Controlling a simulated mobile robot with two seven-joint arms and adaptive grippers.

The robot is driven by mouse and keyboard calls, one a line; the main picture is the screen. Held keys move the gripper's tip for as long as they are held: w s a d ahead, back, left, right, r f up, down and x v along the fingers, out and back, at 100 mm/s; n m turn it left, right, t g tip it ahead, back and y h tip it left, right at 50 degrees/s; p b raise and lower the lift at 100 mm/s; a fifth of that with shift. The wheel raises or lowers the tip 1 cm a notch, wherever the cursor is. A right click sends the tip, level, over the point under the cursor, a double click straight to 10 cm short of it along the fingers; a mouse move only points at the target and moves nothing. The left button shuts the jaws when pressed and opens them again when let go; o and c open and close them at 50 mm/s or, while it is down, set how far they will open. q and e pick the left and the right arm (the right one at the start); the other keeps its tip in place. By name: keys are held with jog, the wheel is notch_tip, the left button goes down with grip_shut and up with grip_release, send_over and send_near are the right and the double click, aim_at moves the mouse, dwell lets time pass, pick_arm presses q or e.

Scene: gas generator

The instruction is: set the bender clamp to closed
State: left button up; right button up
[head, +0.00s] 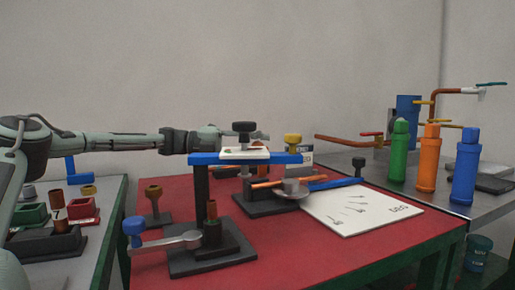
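A pipe bender stands on the red table, with a black base (268,205), a grey disc (291,188) and a blue lever (332,183) ending in a black knob (358,164). A copper pipe (273,182) lies across it. A yellow knob (293,141) shows above it; I cannot tell which part is the clamp or how it is set. My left gripper (262,135) reaches in from the left above the table, near the yellow knob. Another black knob (244,128) partly hides it, and its finger opening is unclear. My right gripper is out of view.
A blue bar (230,159) on a black post stands in front of the bender. A crank device with a blue knob (133,228) is at the front left. A white angle sheet (362,211) lies at right. Green, orange and blue bottles (463,168) stand on the metal table.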

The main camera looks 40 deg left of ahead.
aim_at(267, 147)
pick_arm(q)
grip_shut()
jog(key=shift+s+d+r+m, duration=0.1)
jog(key=shift+d+m, duration=0.15)
jog(key=shift+m, duration=0.15)
jog(key=shift+s+d+r+y+b, duration=0.1)
jog(key=shift+d+y+b, duration=0.05)
jog(key=shift+y+b, duration=0.2)
jog(key=shift+s+d+r+m+y, duration=0.1)
jog(key=shift+d+m+y, duration=0.1)
jog(key=shift+m, duration=0.2)
jog(key=shift+s+d+m+y, duration=0.1)
jog(key=shift+d+m, duration=0.1)
jog(key=shift+m, duration=0.2)
jog(key=shift+s+d+m+y, duration=0.35)
jog(key=shift+d+m, duration=0.25)
jog(key=shift+m, duration=0.2)
jog(key=shift+s+d+m+y+b, duration=0.3)
jog(key=shift+d+m+y, duration=0.2)
jog(key=shift+m, duration=0.2)
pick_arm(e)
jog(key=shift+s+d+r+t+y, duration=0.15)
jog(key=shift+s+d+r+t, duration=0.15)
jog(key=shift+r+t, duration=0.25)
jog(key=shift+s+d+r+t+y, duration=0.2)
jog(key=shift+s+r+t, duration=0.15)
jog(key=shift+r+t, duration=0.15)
